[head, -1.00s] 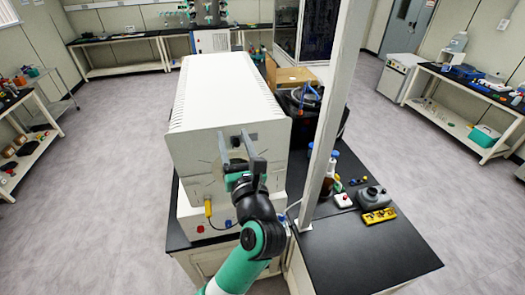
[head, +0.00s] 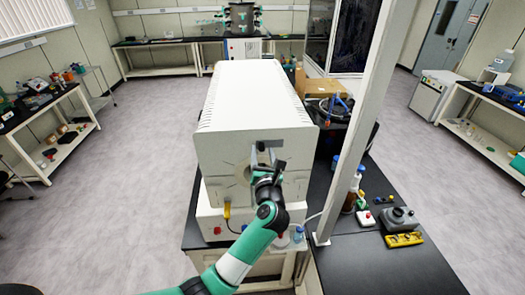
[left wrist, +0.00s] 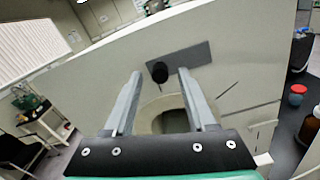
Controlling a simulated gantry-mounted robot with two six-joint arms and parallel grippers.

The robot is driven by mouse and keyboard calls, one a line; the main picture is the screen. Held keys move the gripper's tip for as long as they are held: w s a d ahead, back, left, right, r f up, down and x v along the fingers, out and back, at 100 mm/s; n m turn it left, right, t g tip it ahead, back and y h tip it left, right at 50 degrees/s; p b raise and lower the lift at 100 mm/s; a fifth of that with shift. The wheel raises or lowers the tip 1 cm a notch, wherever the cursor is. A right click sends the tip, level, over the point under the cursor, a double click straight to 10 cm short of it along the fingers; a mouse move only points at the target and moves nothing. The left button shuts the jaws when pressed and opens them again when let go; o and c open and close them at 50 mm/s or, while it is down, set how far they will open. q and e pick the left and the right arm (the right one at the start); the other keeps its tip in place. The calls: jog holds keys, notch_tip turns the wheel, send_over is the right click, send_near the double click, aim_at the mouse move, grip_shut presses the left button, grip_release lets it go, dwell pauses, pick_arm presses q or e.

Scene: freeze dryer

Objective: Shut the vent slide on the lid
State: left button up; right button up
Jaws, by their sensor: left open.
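The big white box (head: 255,95) stands on the bench, its front panel facing me. In the left wrist view, a dark grey slide plate (left wrist: 192,57) with a round black knob (left wrist: 160,72) lies on the pale panel. A rounded opening shows lower down, partly behind the fingers. My left gripper (head: 267,151) is open in front of the panel. In the left wrist view its two fingers stand apart, one on each side of the knob. I cannot tell whether they touch the panel. My right gripper is not in view.
A pale upright post (head: 355,130) stands right of the box. A yellow plug with a cable (head: 227,210) is low on the box's base. The front right bench top is clear.

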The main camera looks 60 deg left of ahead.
pick_arm(q)
jog(key=shift+w+a, duration=0.15)
jog(key=shift+a, duration=0.35)
grip_shut()
dwell(1.1)
